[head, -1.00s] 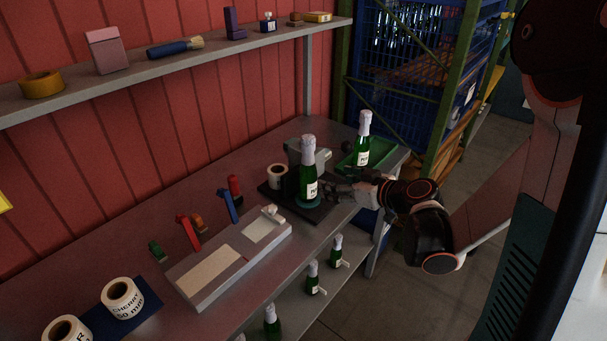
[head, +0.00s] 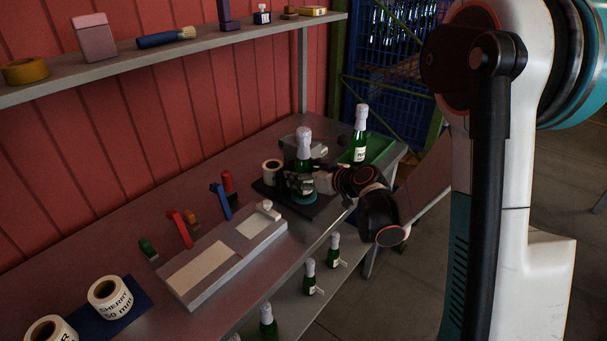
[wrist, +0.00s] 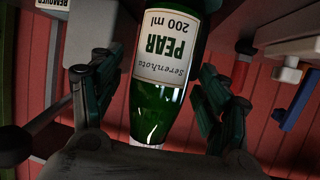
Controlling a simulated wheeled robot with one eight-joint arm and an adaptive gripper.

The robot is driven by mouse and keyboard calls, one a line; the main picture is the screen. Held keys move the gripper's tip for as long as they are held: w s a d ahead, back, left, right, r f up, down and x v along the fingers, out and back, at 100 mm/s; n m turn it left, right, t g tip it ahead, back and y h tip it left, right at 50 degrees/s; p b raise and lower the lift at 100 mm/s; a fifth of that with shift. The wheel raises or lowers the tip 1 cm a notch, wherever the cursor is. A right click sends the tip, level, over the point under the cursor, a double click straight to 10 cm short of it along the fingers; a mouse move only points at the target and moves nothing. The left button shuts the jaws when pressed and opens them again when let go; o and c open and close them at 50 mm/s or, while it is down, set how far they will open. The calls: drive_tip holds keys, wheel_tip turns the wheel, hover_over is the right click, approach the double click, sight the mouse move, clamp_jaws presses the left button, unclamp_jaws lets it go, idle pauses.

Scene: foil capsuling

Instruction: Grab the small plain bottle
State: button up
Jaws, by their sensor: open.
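A small green bottle (head: 304,151) with a white foil top stands upright on a round teal base (head: 303,198) on a dark plate. In the wrist view the same bottle (wrist: 152,105) appears upside down, its label reading "PEAR 200 ml". My gripper (head: 305,178) is at the bottle's lower body. In the wrist view my gripper (wrist: 160,88) is open, with one finger on each side of the bottle. A gap shows on both sides, wider at the right. A second green bottle (head: 359,140) with a white top stands in a green tray (head: 380,149) behind, to the right.
A white label roll (head: 271,170) stands left of the bottle. A grey block fixture (head: 200,272) and several coloured tools, including a blue one (head: 220,200), lie farther left. Several bottles stand on the lower shelf (head: 290,305). A wall shelf (head: 170,54) runs above.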

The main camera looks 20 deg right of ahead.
drive_tip(key=shift+w+f, duration=0.1)
drive_tip(key=shift+w, duration=0.1)
clamp_jaws()
